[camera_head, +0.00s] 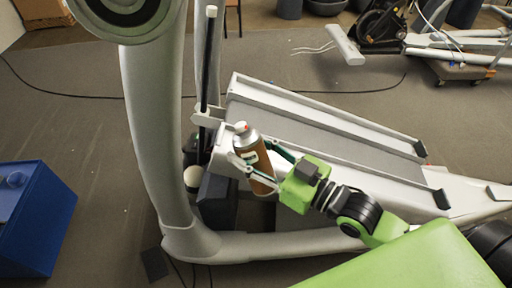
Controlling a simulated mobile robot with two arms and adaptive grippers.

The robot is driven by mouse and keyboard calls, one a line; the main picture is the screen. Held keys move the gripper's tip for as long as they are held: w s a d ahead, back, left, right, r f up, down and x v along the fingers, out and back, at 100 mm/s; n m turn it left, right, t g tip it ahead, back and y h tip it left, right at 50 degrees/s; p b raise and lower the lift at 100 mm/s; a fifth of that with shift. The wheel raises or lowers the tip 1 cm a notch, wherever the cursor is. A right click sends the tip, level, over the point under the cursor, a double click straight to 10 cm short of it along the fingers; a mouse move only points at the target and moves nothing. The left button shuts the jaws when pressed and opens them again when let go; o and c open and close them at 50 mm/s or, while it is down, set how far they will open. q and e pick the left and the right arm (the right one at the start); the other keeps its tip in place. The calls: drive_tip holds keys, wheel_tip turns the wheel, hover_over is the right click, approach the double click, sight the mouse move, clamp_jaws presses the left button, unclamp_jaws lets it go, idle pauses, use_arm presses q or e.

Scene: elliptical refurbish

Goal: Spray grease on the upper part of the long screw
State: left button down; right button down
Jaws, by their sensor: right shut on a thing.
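The long screw (207,65) is a dark upright rod with a pale cap on top, left of centre in the head view. Its lower end goes down into the elliptical machine's frame, behind pale brackets. My right gripper (253,155) is shut on a spray can (252,155). The can has a brown lower body, a silver upper part and a white and red top. It is nearly upright, tilted a little, and appears to the right of the screw's lower part. I cannot tell the depth gap between can and screw. My left gripper is out of view.
The elliptical's thick grey post (153,130) stands left of the screw. Its ramp (330,130) stretches away to the right, behind my right arm. A blue box (42,225) is at the left edge. Cables lie on the grey floor (80,110). Other gym equipment stands at the back right.

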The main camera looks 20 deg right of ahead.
sight(237, 153)
drive_tip(key=shift+a+r+n+g+y, duration=0.1)
drive_tip(key=shift+a+n+g+y, duration=0.5)
drive_tip(key=shift+n+g+y, duration=0.25)
drive_tip(key=shift+a+r+n+g+y, duration=0.1)
drive_tip(key=shift+a+n+g+y, duration=0.5)
drive_tip(key=shift+y, duration=0.35)
drive_tip(key=shift+a+r+n+g+y, duration=0.15)
drive_tip(key=shift+a+n+g+y, duration=0.15)
drive_tip(key=shift+a+n+g, duration=0.05)
drive_tip(key=shift+a+r+n+g+y, duration=0.1)
drive_tip(key=shift+a+n+g+y, duration=0.65)
drive_tip(key=shift+g, duration=0.45)
drive_tip(key=shift+d+n, duration=0.1)
drive_tip(key=shift+n, duration=0.25)
